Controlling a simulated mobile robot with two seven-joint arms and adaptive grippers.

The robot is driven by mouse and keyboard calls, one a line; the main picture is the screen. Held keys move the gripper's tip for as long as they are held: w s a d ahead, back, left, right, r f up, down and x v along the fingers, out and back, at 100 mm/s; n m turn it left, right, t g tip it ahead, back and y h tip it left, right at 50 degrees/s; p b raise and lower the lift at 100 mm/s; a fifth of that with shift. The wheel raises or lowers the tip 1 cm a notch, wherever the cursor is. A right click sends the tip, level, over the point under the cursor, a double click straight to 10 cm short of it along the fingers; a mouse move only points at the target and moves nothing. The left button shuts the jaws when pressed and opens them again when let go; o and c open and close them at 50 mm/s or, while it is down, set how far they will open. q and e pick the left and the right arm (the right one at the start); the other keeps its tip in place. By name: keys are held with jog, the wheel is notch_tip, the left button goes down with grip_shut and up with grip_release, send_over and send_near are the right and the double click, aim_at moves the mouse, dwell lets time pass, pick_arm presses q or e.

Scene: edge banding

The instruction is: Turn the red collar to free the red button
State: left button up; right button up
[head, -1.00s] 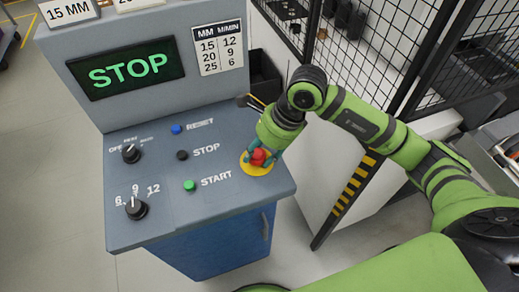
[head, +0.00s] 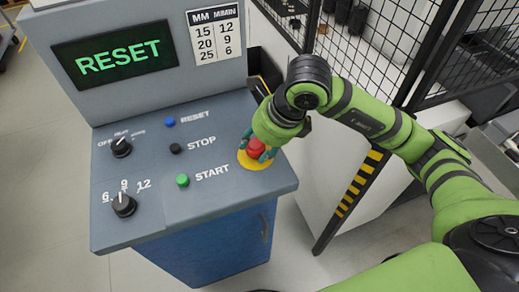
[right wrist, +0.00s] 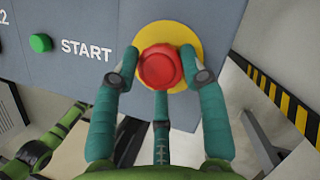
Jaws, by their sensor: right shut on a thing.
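The red button (head: 256,147), with its red collar (right wrist: 160,69), sits on a round yellow plate (head: 252,163) at the console's right front corner. In the right wrist view the button's round face and the collar around it look like one red piece. My right gripper (right wrist: 161,72) is shut on the red collar, with a teal finger at its left and right sides and a third finger below. In the head view the right gripper (head: 258,149) reaches down onto it from above. The console display (head: 120,56) reads RESET in green. My left gripper is not in view.
A blue button (head: 169,121), a black stop button (head: 175,148) and a green start button (head: 182,180) stand left of the gripper. Two black knobs (head: 122,147) (head: 124,204) are farther left. A wire mesh fence (head: 370,45) stands at the back right.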

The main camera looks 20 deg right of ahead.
jog(key=shift+w+f+m+b, duration=0.1)
jog(key=shift+m+b, duration=0.4)
jog(key=shift+m, duration=0.2)
jog(key=o, duration=1.1)
jog(key=shift+c, duration=0.2)
jog(key=shift+o, duration=0.3)
jog(key=shift+w+a, duration=0.1)
jog(key=shift+w, duration=0.05)
jog(key=v, duration=1.2)
jog(key=shift+a, duration=0.2)
